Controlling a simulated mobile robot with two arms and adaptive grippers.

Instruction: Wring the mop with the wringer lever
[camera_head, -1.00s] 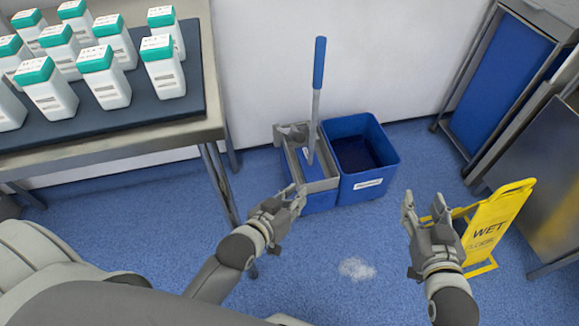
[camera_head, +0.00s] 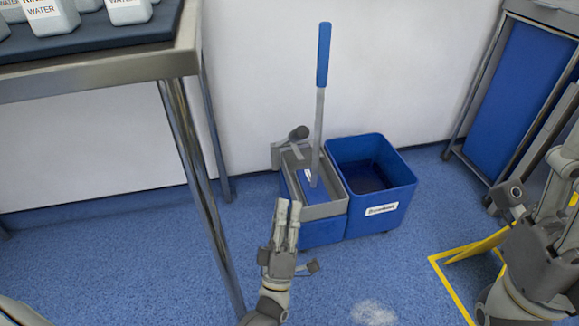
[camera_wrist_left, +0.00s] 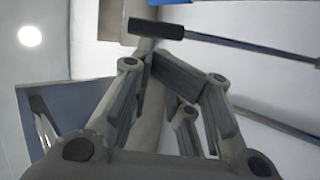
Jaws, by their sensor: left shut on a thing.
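The mop, with a blue grip (camera_head: 323,55) on a grey pole, stands upright with its lower end in the grey wringer (camera_head: 325,211). The wringer sits on the left part of the blue bucket (camera_head: 376,208). The wringer lever (camera_head: 298,132) has a dark grip and rises at the wringer's back left. My left gripper (camera_head: 288,207) is in front of the wringer, fingers up and close together, apart from the lever in the picture. What it holds I cannot make out. The left wrist view shows a dark grip on a rod (camera_wrist_left: 155,28) beyond the fingers. My right gripper (camera_head: 538,190) is open, at the right.
A metal table (camera_head: 100,78) with white bottles stands at the left, its legs near my left arm. A blue-panelled cart (camera_head: 520,90) stands at the right. A pale patch (camera_head: 373,313) lies on the blue floor.

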